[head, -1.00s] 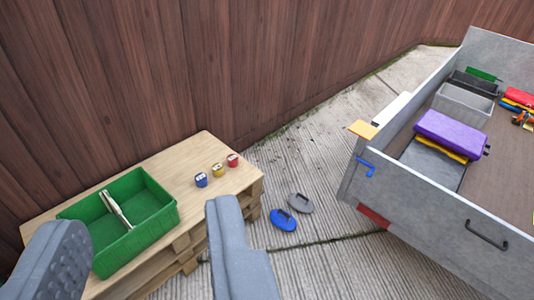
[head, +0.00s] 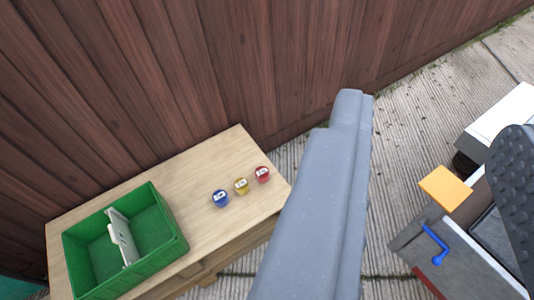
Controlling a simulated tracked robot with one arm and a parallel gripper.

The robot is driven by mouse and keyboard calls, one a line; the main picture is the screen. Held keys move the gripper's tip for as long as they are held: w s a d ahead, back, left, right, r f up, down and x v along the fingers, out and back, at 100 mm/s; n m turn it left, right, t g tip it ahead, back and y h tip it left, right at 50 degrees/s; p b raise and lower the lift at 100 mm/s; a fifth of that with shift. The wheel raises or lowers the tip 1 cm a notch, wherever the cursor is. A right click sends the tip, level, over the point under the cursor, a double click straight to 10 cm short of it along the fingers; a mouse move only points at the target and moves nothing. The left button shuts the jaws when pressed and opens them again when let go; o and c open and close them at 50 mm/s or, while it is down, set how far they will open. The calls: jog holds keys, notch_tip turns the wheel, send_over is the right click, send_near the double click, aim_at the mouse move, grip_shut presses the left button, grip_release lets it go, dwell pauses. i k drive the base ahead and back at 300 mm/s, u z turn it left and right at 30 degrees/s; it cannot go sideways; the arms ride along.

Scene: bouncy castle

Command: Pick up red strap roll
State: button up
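The red strap roll (head: 262,175) stands near the right end of the wooden pallet table (head: 222,160). My gripper (head: 432,115) is in the right half of the head view. Its two grey fingers are wide apart, with nothing held between them. The left finger shows to the right of the red roll and hides the table's front right corner. The red roll is apart from the gripper.
A green crate (head: 170,252) with a pale divider handle sits on the table's left part. A brown wooden fence (head: 200,70) runs behind. A grey trailer (head: 465,265) with an orange corner piece (head: 445,187) and blue latch (head: 435,242) is at lower right. Concrete lies between.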

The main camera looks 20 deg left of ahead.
aim_at(262, 174)
jog(key=u, duration=0.5)
jog(key=i, duration=1.25)
jog(key=u, duration=0.8)
jog(key=k, duration=0.75)
jog(key=u, duration=0.25)
jog(key=i, duration=0.8)
jog(key=z, duration=0.1)
